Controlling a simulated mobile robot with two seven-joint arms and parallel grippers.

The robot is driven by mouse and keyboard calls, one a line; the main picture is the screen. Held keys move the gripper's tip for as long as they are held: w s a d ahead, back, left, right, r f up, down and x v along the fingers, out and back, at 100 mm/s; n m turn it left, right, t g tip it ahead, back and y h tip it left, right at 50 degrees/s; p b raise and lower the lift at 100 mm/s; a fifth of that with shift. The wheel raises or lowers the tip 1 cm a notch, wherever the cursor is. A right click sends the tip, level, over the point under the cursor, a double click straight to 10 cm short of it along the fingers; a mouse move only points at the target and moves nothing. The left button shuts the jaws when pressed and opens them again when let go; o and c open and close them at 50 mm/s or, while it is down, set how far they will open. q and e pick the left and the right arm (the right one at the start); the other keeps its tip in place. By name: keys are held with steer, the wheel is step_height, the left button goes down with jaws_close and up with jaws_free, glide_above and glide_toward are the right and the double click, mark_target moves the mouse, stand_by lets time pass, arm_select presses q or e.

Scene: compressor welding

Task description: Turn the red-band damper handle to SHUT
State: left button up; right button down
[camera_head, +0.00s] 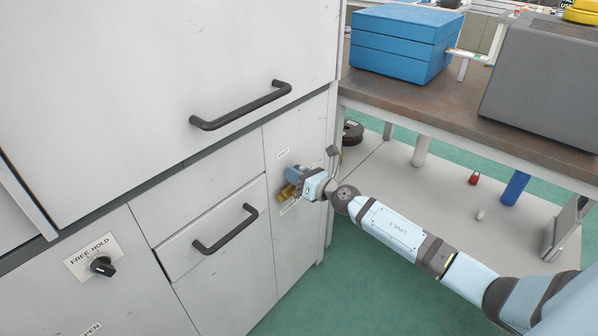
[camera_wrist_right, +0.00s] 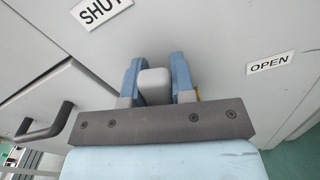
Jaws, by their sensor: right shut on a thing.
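My right gripper (camera_head: 292,181) is at the narrow grey panel right of the drawer, its fingers against the damper fitting there. In the right wrist view, its two blue fingers (camera_wrist_right: 157,82) close on a light grey block, the damper handle (camera_wrist_right: 154,86). A small brass-coloured part (camera_head: 287,193) shows beside the fingers in the head view. No red band can be made out; the gripper hides most of the fitting. In the wrist view, the SHUT label (camera_wrist_right: 98,8) is at upper left and the OPEN label (camera_wrist_right: 270,62) at right. My left gripper is not in view.
Black bar handles stick out from the upper panel (camera_head: 240,108) and the drawer (camera_head: 226,230). A FREE HOLD knob (camera_head: 102,266) is at lower left. A workbench (camera_head: 450,113) with a blue box (camera_head: 405,42) stands at right. Green floor lies open below my right arm.

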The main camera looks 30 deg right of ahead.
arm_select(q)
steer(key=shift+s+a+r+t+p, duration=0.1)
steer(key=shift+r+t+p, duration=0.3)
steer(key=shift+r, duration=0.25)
arm_select(e)
steer(key=shift+s+a+r+n, duration=0.15)
steer(key=shift+a+n, duration=0.25)
steer(key=shift+n, duration=0.4)
steer(key=shift+s+a+f+n, duration=0.15)
steer(key=shift+a+n, duration=0.25)
steer(key=shift+n, duration=0.4)
steer(key=c, duration=1)
jaws_free()
steer(key=shift+r, duration=0.1)
steer(key=shift+o, duration=0.2)
steer(key=shift+s, duration=0.1)
arm_select(q)
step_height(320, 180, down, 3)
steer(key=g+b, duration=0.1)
steer(key=b, duration=0.1)
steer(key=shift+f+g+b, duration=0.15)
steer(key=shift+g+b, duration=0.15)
arm_select(e)
steer(key=v, duration=1.3)
steer(key=shift+s, duration=0.35)
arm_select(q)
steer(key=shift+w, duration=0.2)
arm_select(e)
steer(key=shift+d, duration=0.1)
